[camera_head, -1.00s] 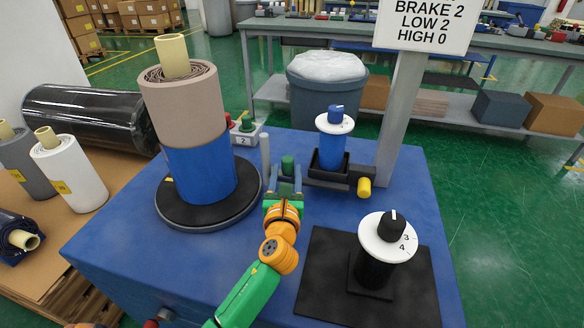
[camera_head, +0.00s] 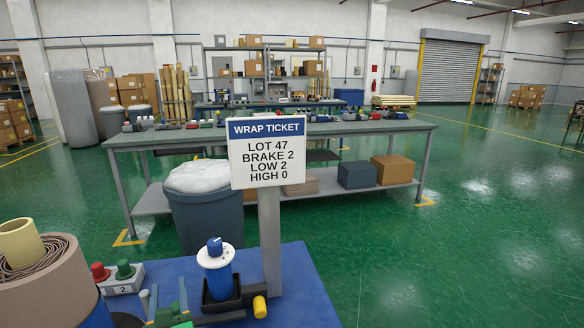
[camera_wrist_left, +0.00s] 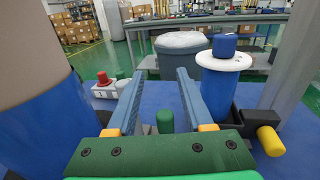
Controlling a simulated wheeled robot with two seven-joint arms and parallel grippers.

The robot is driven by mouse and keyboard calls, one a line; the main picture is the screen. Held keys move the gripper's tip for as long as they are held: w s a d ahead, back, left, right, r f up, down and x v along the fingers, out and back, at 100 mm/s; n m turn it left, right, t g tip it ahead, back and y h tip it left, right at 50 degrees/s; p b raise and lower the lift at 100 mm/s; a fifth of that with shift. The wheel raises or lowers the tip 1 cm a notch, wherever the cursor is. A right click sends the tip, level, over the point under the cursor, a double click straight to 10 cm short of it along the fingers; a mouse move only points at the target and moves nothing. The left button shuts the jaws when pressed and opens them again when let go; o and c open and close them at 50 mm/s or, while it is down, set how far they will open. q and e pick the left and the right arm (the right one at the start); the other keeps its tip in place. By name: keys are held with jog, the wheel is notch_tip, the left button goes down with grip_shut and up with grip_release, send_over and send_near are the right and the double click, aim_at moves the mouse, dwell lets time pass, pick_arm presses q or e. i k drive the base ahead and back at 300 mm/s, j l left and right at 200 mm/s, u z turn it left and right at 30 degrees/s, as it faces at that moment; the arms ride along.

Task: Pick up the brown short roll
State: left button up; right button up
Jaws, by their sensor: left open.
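The brown roll (camera_head: 52,288) shows at the lower left of the head view, partly cut off, with a pale yellow core (camera_head: 20,243) standing out of its top. It sits on a blue section (camera_head: 98,314). In the left wrist view the brown roll (camera_wrist_left: 45,40) fills the upper left above the blue part (camera_wrist_left: 55,125). My left gripper (camera_head: 167,300) is at the bottom of the head view, to the right of the roll and apart from it. In the left wrist view its two fingers (camera_wrist_left: 160,75) are spread with nothing between them. My right gripper is not in view.
A blue spool with a white dial (camera_head: 217,258) stands in a black holder right of my left gripper. A yellow knob (camera_head: 260,306) sits beside it. A button box (camera_head: 122,279) is behind the gripper. A post carries the wrap ticket sign (camera_head: 267,152). A grey bin (camera_head: 207,212) stands behind.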

aim_at(46, 282)
jog(key=k+l, duration=0.2)
jog(key=k, duration=0.3)
jog(key=k+l, duration=0.15)
jog(key=k, duration=0.3)
